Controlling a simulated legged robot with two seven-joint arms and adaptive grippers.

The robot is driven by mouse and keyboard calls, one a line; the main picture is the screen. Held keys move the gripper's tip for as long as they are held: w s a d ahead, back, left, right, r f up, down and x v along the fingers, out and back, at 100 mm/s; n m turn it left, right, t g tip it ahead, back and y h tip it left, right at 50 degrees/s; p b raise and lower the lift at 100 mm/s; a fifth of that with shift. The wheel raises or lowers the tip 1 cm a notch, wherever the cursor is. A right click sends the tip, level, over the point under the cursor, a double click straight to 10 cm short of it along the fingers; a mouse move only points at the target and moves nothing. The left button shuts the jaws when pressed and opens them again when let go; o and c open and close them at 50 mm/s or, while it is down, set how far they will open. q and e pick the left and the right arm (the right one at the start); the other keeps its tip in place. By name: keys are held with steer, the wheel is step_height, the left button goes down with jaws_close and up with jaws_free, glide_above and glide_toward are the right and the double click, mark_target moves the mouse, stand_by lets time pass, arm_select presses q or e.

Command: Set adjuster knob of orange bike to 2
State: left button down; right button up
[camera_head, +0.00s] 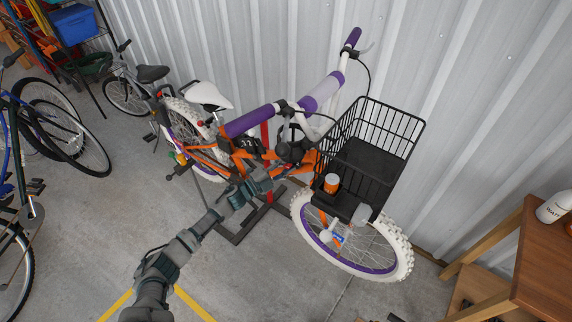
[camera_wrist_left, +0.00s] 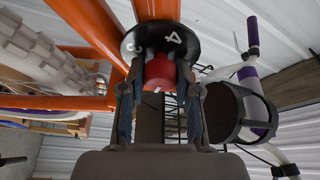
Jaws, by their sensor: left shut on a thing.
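The orange bike (camera_head: 205,157) stands by the corrugated wall. In the left wrist view, the red adjuster knob (camera_wrist_left: 160,71) sits on a black round dial (camera_wrist_left: 132,45) under orange frame tubes. A white 4 and part of another digit show on the dial; the others are hidden. A small white mark shows on the knob's near edge. My left gripper (camera_wrist_left: 158,88) is shut on the knob, one finger on each side. In the head view, my left gripper (camera_head: 266,184) reaches the bike's middle, and the knob cannot be made out. My right gripper is in neither view.
A black wire basket (camera_head: 385,125) and the white-tyred front wheel (camera_head: 398,262) are right of my gripper. A red and dark stand (camera_head: 240,234) is below. A wooden table (camera_head: 545,262) is at right. Other bikes stand at left. The concrete floor between is open.

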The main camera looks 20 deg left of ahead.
arm_select(q)
steer(key=shift+s+d+f+m+g, duration=0.15)
steer(key=shift+f+m+g, duration=0.2)
steer(key=shift+m, duration=0.45)
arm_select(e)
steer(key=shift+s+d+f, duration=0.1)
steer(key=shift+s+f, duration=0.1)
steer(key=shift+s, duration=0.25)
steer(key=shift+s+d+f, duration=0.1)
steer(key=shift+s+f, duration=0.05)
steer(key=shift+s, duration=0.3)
arm_select(q)
steer(key=c, duration=1)
jaws_free()
steer(key=shift+o, duration=0.9)
steer(key=shift+s, duration=0.1)
steer(key=shift+r, duration=0.2)
steer(key=shift+p, duration=0.3)
steer(key=shift+s+a, duration=0.1)
steer(key=shift+a, duration=0.2)
steer(key=v, duration=1.1)
steer(key=shift+s+a, duration=0.2)
steer(key=shift+s, duration=0.05)
